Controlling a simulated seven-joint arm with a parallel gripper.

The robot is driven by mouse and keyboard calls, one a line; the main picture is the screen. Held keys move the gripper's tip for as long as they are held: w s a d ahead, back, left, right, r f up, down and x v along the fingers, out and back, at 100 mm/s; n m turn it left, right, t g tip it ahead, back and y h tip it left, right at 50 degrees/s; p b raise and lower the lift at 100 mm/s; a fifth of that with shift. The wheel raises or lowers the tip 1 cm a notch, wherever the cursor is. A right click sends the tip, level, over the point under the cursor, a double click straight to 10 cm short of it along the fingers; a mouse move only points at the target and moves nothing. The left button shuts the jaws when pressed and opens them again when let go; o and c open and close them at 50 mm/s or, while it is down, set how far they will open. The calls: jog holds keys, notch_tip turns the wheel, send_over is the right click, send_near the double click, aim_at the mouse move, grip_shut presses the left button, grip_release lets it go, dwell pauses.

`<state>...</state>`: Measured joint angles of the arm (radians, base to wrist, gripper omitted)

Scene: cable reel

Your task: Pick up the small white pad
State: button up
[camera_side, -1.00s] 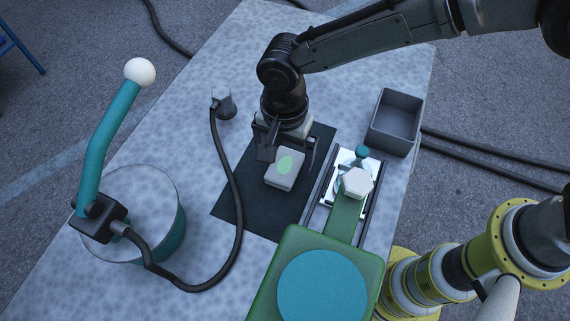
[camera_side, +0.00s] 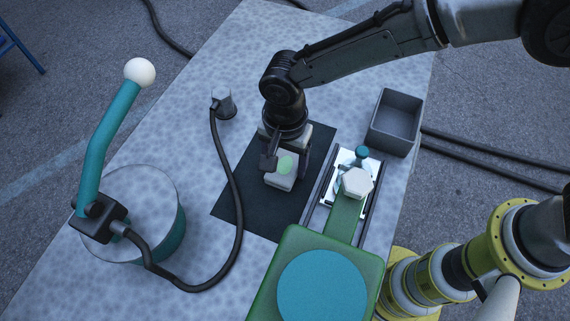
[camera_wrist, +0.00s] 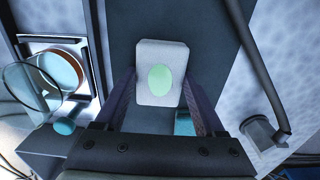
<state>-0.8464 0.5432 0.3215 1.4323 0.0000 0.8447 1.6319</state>
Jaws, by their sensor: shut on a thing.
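The small white pad (camera_side: 278,181) is a pale block with a green oval on top. It sits on the dark mat (camera_side: 238,203). In the wrist view the pad (camera_wrist: 146,93) lies between the two fingers, its oval facing the camera. My gripper (camera_side: 285,162) is over the pad from above, and its fingers are shut on the pad's two sides. The gripper also shows in the wrist view (camera_wrist: 158,100). In the side view a finger and the wrist hide part of the pad's far side. I cannot tell any gap between pad and mat.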

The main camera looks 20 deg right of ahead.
jog(key=shift+r, duration=0.15)
jog(key=shift+r, duration=0.55)
jog(key=s+d+r, duration=0.4)
jog(key=d+r, duration=0.2)
jog(key=r, duration=0.2)
jog(key=s+d+r, duration=0.4)
jog(key=d+r, duration=0.1)
jog(key=r, duration=0.4)
jog(key=w+d+n, duration=0.4)
jog(key=w+d, duration=0.5)
jog(key=d, duration=0.4)
jog(key=w+d+n, duration=0.5)
jog(key=w+d, duration=0.5)
jog(key=d, duration=0.3)
notch_tip(320, 180, down, 15)
jog(key=shift+s+a+f, duration=0.1)
